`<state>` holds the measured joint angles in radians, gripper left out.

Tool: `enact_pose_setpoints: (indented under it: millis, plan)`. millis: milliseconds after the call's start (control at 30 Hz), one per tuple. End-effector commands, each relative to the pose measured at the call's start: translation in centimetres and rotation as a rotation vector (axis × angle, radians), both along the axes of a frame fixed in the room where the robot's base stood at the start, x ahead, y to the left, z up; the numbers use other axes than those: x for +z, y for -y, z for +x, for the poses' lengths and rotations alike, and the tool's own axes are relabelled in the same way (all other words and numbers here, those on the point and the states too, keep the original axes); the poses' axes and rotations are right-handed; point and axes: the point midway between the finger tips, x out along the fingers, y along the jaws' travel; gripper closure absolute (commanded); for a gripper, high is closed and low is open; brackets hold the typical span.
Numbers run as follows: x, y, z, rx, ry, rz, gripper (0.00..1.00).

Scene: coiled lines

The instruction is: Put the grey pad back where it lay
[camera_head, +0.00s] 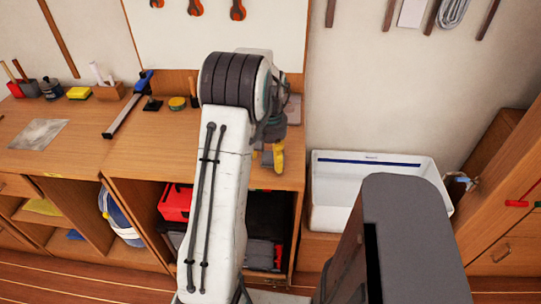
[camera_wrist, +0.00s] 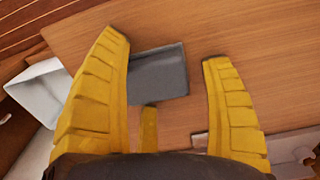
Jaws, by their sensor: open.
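A dark grey, flat rectangular piece (camera_wrist: 160,75), which looks like the grey pad, lies on the wooden bench top in the wrist view. It shows between the yellow fingers of my gripper (camera_wrist: 172,92), close by the left finger, which overlaps its edge in the picture. A clear gap separates its right edge from the right finger. My gripper is open, and nothing shows clasped in it. In the head view my gripper (camera_head: 273,158) is low over the right end of the bench (camera_head: 150,155); I cannot make out the pad there, and my arm hides part of the bench.
A white sink (camera_head: 330,205) stands right of the bench, also at left in the wrist view (camera_wrist: 38,88). A greyish item (camera_head: 293,109) stands at the back of the bench. A yellow-topped tin (camera_head: 177,103) and a blue-ended bar (camera_head: 125,112) lie to the left. A grey sheet (camera_head: 38,134) lies far left.

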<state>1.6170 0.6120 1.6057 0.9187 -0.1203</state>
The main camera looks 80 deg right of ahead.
Motion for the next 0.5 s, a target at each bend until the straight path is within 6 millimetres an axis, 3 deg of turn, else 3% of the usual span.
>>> enact_pose_setpoints:
  millis: [267, 500]
  plan:
    - [0.9, 0.1, 0.0, 0.0, 0.0, -0.003, 0.27]
    - [4.7, 0.1, 0.0, 0.0, -0.001, -0.005, 0.27]
